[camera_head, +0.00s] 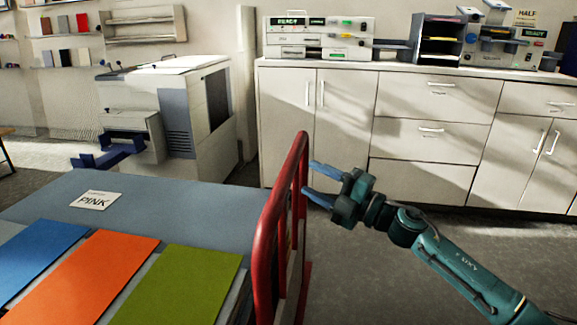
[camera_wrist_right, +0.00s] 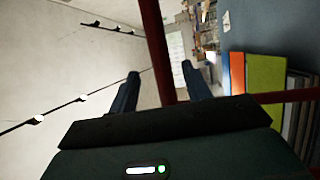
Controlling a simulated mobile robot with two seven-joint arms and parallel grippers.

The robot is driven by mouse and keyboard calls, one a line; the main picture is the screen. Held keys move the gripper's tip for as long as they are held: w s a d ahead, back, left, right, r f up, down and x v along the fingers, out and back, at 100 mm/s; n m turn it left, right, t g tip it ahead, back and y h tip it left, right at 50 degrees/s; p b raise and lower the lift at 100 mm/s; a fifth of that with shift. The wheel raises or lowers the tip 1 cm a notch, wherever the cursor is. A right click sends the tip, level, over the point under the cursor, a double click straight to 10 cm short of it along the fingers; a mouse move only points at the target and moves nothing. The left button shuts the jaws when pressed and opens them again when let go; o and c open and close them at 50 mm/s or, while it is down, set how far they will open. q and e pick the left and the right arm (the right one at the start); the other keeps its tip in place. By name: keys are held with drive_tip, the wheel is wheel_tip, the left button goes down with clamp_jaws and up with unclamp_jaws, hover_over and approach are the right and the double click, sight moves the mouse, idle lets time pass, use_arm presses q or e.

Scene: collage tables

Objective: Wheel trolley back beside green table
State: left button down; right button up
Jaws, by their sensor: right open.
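The trolley shows at the lower left in the head view, with a grey-blue top (camera_head: 165,205) and an upright red tubular handle (camera_head: 268,222) at its right end. My right gripper (camera_head: 311,179) is open at the right side of this handle, with its fingertips close to the upright bar. In the right wrist view, the red bar (camera_wrist_right: 157,50) runs between the two spread fingers (camera_wrist_right: 160,82); I cannot tell whether they touch it. My left gripper is not in view. I cannot make out a green table.
Blue (camera_head: 38,258), orange (camera_head: 95,280) and green (camera_head: 182,285) sheets and a PINK card (camera_head: 95,200) lie on the trolley top. A copier (camera_head: 185,115) stands behind. White cabinets (camera_head: 430,135) line the back wall, carrying machines. The grey floor (camera_head: 365,270) right of the handle is clear.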

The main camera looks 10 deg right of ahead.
sight(289, 167)
drive_tip(key=x, duration=0.7)
drive_tip(key=shift+a, duration=0.1)
drive_tip(key=shift+c, duration=0.6)
clamp_jaws()
